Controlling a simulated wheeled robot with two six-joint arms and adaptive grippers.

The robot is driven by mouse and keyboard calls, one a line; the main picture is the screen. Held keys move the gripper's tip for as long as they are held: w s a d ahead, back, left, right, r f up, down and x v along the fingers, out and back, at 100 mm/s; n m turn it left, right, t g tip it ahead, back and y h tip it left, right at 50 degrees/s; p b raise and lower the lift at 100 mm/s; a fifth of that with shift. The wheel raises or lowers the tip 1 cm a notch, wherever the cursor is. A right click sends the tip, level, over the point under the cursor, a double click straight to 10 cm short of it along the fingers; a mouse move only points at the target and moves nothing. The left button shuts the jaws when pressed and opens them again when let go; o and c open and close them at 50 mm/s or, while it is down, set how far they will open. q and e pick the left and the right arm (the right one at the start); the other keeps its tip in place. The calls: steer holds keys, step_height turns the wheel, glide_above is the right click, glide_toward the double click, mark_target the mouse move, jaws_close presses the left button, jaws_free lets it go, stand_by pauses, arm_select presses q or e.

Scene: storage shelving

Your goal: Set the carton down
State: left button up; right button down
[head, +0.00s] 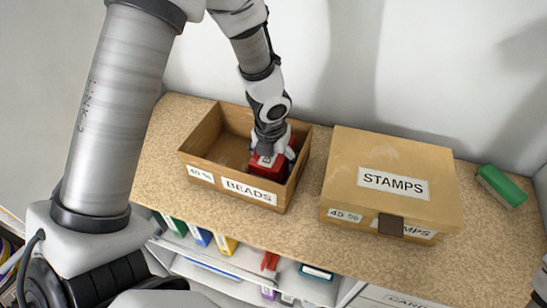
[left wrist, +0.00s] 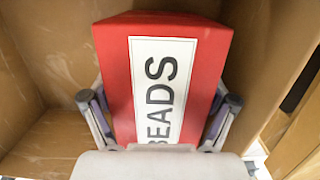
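A red carton (head: 267,166) with a white label is in the right part of an open cardboard box (head: 201,176) marked BEADS. In the left wrist view the carton (left wrist: 211,70) reads BEADS, and brown box walls surround it. My left gripper (head: 272,150) reaches down into the box from above. Its fingers (left wrist: 160,120) lie along both sides of the carton and look shut on it. Whether the carton's underside touches the box floor is hidden. My right gripper is not in view.
A closed cardboard box (head: 390,163) marked STAMPS stands to the right on the speckled counter (head: 290,228). A green item (head: 502,185) lies at the far right. Shelves below hold several colored things. A pale wall (head: 440,70) rises behind. The left part of the open box is empty.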

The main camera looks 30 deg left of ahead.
arm_select(q)
steer(key=r+p, duration=0.1)
steer(key=r, duration=0.1)
steer(key=r+p, duration=0.2)
steer(key=r, duration=0.1)
steer(key=shift+s+d+r, duration=0.1)
steer(key=shift+s+r, duration=0.15)
steer(key=shift+r, duration=0.1)
steer(key=r, duration=0.3)
steer(key=s+r+p, duration=0.1)
steer(key=r, duration=0.2)
steer(key=shift+s+d+r, duration=0.15)
steer(key=shift+s+r, duration=0.05)
steer(key=shift+r, duration=0.1)
steer(key=shift+w+f, duration=0.1)
